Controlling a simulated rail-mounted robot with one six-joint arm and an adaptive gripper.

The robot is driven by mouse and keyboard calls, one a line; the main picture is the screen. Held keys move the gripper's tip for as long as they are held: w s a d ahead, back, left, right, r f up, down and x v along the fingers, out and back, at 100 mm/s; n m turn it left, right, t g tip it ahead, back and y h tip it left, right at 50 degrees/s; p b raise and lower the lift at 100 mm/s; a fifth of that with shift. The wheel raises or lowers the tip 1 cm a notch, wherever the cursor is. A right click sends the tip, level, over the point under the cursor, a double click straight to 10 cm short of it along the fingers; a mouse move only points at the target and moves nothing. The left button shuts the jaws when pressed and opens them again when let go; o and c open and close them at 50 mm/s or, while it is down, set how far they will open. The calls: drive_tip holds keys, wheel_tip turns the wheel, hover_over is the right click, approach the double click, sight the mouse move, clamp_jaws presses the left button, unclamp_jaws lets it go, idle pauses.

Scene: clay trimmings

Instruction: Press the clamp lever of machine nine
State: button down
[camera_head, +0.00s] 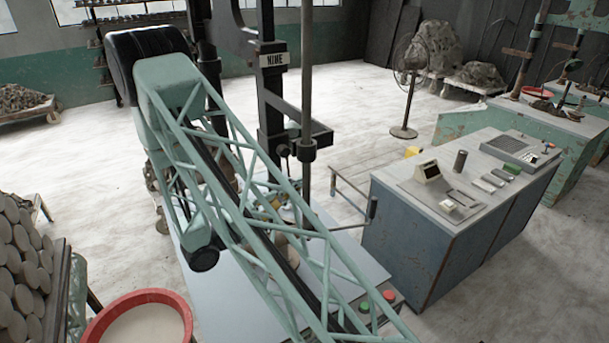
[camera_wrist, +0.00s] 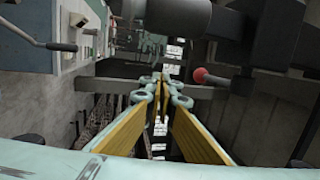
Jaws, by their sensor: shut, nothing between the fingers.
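Machine nine (camera_head: 272,110) is a tall black frame with a "NINE" plate, left of centre in the head view. A red ball knob (camera_wrist: 200,75) on a dark rod shows in the wrist view, against dark machine parts. I cannot tell for certain that it is the clamp lever. My gripper (camera_wrist: 161,80) has mint-green fingers with yellow pads. It is shut and empty, with its tips left of the red knob in the picture and apart from it in the image; the depth gap is unclear.
A blue-grey console (camera_head: 420,235) with small devices stands right of the machine. A bar handle (camera_wrist: 60,46) sticks out at the wrist view's upper left. A red basin (camera_head: 100,325) and stacked clay discs (camera_head: 22,265) are at lower left. A fan (camera_head: 408,75) stands behind on open floor.

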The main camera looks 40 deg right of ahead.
drive_tip(key=shift+s+a+f+b, duration=0.1)
drive_tip(key=shift+a+f+b, duration=0.15)
drive_tip(key=shift+a+f, duration=0.6)
drive_tip(key=shift+a+f+b, duration=0.2)
drive_tip(key=shift+a+f, duration=0.35)
drive_tip(key=shift+f, duration=0.55)
